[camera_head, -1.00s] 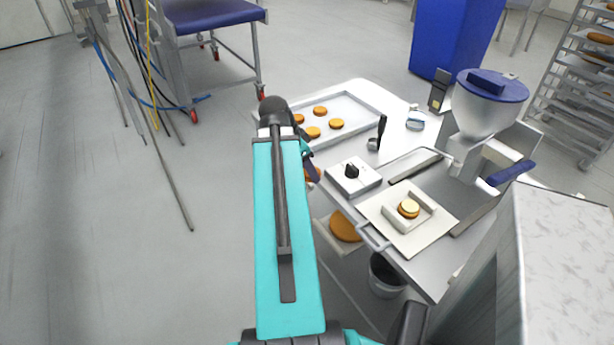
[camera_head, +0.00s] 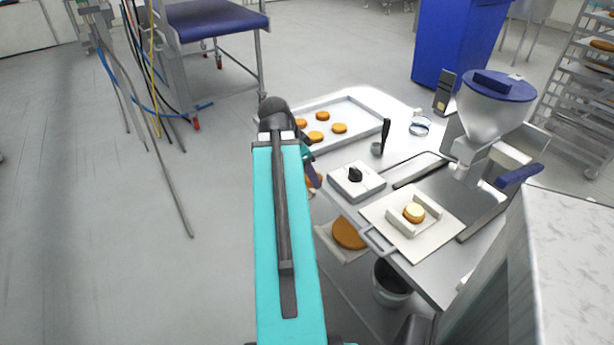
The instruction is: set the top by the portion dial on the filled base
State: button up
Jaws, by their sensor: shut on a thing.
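The filled base (camera_head: 414,211) is an orange-brown round with pale cream filling on top. It sits between the low walls of a white holder (camera_head: 434,206) on a pale board. The portion dial (camera_head: 355,177) is a white box with a black knob, left of and behind the holder. My gripper (camera_head: 313,178) is mostly hidden behind my teal arm, left of the dial. It is shut on an orange-brown round top (camera_head: 309,184), of which only a sliver shows. The exact grip is hidden.
A tray (camera_head: 360,108) with several rounds lies at the back left of the table. A black-handled tool (camera_head: 382,136) and a glass ring (camera_head: 420,126) stand behind the dial. A hopper machine (camera_head: 494,110) with a blue lid and lever stands right of the board.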

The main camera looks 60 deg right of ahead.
jog(key=shift+w+a, duration=0.15)
jog(key=shift+w, duration=0.35)
jog(key=w+a+r+n+t, duration=0.15)
jog(key=w+a+n, duration=0.25)
jog(key=w+a, duration=0.45)
jog(key=w+a+r+n+t, duration=0.15)
jog(key=w+a+n, duration=0.35)
jog(key=w, duration=0.6)
jog(key=w+a+n+t, duration=0.2)
jog(key=w+a+n, duration=0.3)
jog(key=w, duration=0.5)
jog(key=w+a+r+n+y, duration=0.1)
jog(key=w+a+n, duration=0.2)
jog(key=a, duration=0.8)
jog(key=w+a+r+n+t+y, duration=0.1)
jog(key=w+a+n, duration=0.3)
jog(key=a, duration=0.7)
jog(key=w+a+r+n+t+y, duration=0.1)
jog(key=w+a+n, duration=0.3)
jog(key=a, duration=0.7)
jog(key=shift+w+r+y, duration=0.3)
jog(key=shift+w+r, duration=0.6)
jog(key=shift+w, duration=0.15)
jog(key=shift+a, duration=0.15)
